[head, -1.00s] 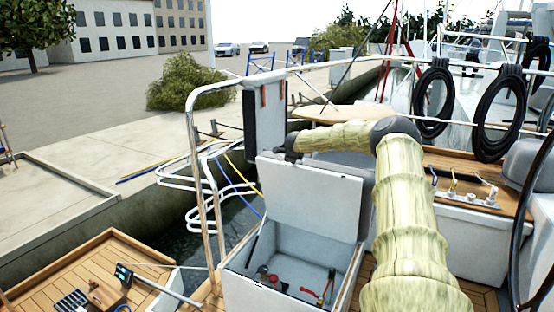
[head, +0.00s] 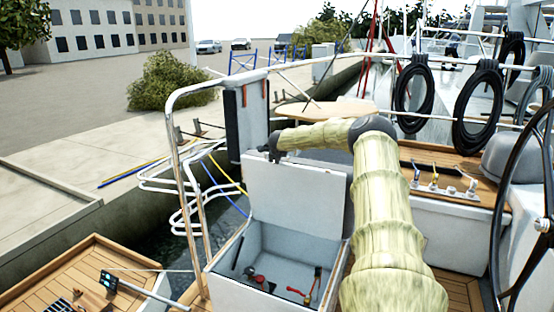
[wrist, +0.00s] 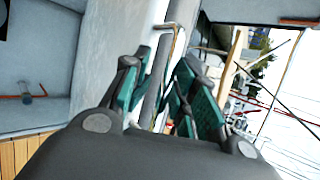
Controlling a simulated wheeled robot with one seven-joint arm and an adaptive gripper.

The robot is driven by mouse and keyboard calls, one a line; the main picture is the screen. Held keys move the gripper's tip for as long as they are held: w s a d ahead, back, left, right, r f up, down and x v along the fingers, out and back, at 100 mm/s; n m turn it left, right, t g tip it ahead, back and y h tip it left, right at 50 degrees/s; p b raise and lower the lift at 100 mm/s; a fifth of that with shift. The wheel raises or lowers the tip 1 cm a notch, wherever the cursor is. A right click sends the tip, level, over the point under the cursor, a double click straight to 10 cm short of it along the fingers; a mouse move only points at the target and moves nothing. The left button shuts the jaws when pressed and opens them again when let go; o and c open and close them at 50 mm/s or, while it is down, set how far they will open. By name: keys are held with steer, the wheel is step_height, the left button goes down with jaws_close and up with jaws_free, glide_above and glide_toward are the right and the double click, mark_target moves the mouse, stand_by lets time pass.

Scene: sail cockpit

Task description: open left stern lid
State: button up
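The white stern lid (head: 295,192) stands raised, nearly upright, at the back of its locker (head: 262,290) in the head view. The locker's inside shows, with red-handled tools (head: 305,292) in it. My gripper (head: 273,155) is at the lid's upper edge, near its left corner; its fingers are small and partly hidden there. In the wrist view my gripper (wrist: 165,90) has its green-padded fingers apart, with no object clearly clamped between them. The pale lid panel (wrist: 112,45) shows to the left of the fingers. Whether a finger touches the lid I cannot tell.
A steering wheel (head: 497,235) is at the right. Coiled black hoses (head: 478,108) hang on the rail. Water lies between boat and quay (head: 50,150).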

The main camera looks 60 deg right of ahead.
stand_by(0.4)
steer(key=shift+r, duration=0.1)
steer(key=shift+r, duration=0.1)
steer(key=v, duration=1.1)
steer(key=shift+a+r, duration=0.2)
steer(key=shift+r, duration=0.05)
stand_by(0.7)
steer(key=shift+s, duration=0.2)
steer(key=shift+f, duration=0.1)
stand_by(0.5)
